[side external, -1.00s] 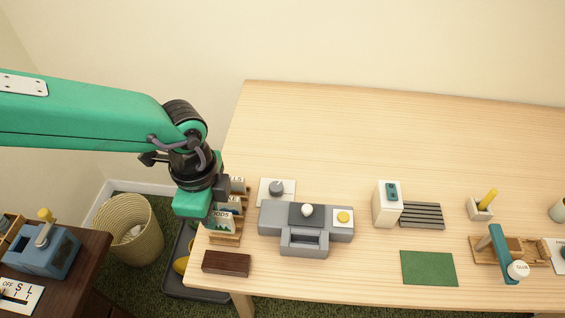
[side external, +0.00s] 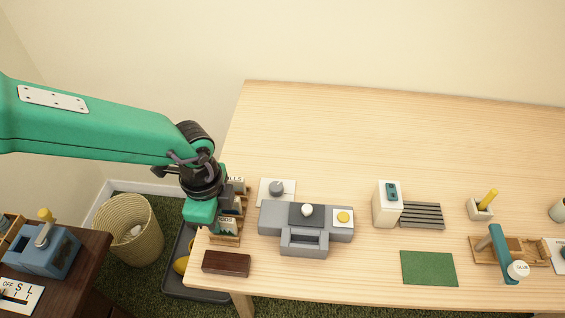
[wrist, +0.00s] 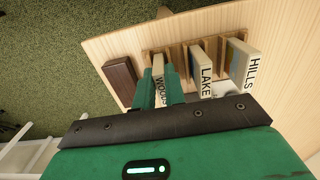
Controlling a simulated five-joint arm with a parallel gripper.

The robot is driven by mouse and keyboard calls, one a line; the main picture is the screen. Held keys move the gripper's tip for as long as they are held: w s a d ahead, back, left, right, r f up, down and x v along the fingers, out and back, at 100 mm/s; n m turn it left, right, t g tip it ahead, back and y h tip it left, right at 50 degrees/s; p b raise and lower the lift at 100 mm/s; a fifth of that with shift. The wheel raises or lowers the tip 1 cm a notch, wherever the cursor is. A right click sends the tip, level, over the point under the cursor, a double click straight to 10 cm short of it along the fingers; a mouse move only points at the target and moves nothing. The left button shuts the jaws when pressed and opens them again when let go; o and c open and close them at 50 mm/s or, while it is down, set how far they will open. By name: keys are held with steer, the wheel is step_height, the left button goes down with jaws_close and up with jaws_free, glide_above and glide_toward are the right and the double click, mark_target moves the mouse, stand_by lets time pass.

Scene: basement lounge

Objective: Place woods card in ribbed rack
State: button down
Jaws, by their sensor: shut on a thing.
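The woods card (wrist: 159,88), pale with dark lettering, stands between the green fingers of my gripper (wrist: 158,82), which is shut on it. In the side view my gripper (side external: 208,224) is at the table's left edge, over the near end of a wooden card rack (side external: 224,240). The card's lower end is hidden, so I cannot tell whether it is clear of its slot. The lake card (wrist: 205,72) and hills card (wrist: 243,68) stand in this rack. A dark ribbed rack (side external: 422,215) lies flat further right, beside a white box (side external: 387,205).
A dark brown block (side external: 226,263) lies in front of the card rack. A grey device (side external: 328,218) with a yellow button stands between the card rack and the white box. A green mat (side external: 429,268) lies near the front edge. The table's back is clear.

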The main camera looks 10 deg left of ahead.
steer(key=shift+f, duration=0.15)
steer(key=c, duration=1.5)
jaws_free()
steer(key=shift+o, duration=0.2)
step_height(320, 180, up, 12)
steer(key=shift+r, duration=0.2)
